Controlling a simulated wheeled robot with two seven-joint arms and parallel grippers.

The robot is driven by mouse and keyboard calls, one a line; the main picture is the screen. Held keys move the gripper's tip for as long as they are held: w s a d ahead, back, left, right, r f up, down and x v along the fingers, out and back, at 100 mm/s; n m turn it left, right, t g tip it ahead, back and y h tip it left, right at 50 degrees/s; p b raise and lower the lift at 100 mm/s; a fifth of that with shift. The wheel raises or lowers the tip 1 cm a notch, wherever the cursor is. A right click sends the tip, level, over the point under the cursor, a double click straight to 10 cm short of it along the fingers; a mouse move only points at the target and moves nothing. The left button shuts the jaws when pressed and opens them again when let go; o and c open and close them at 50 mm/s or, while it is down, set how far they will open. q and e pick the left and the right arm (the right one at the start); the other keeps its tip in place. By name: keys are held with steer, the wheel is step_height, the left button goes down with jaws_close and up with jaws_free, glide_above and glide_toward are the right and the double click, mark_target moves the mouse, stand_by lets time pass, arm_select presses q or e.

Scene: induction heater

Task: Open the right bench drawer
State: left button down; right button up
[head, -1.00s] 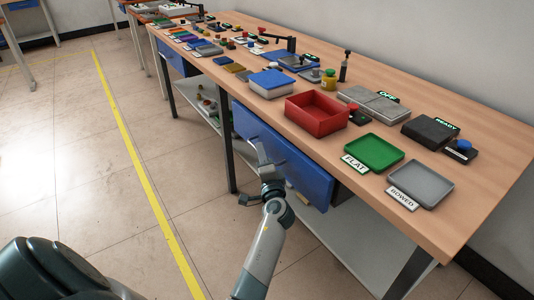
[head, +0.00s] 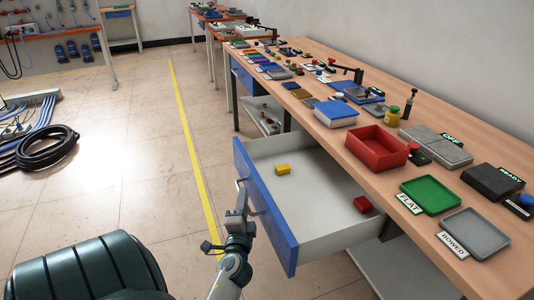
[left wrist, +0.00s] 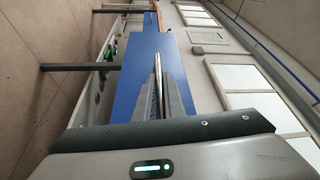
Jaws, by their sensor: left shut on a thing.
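The right bench drawer, with its blue front (head: 272,218), stands pulled well out from under the wooden bench. Its pale inside (head: 310,185) shows from above, with a yellow block (head: 283,169) and a red block (head: 363,204) lying in it. My left gripper (head: 241,195) is at the outer side of the drawer front, shut on its handle. In the left wrist view, the fingers (left wrist: 164,98) close around the metal handle bar in front of the blue panel (left wrist: 140,70). The fingers partly hide the handle. My right gripper is not in view.
A red tray (head: 376,148), a green tray (head: 431,195) and a grey tray (head: 475,233) stand on the bench top (head: 405,120). Another blue drawer (head: 244,76) farther along is shut. A black coiled hose (head: 47,147) lies on the floor at left.

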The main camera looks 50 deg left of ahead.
arm_select(q)
steer(key=s+a, duration=0.2)
steer(key=s, duration=0.4)
steer(key=shift+a, duration=0.3)
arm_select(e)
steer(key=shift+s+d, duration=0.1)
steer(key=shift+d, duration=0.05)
arm_select(q)
steer(key=shift+s, duration=0.1)
steer(key=c, duration=1.8)
jaws_free()
steer(key=shift+c, duration=0.2)
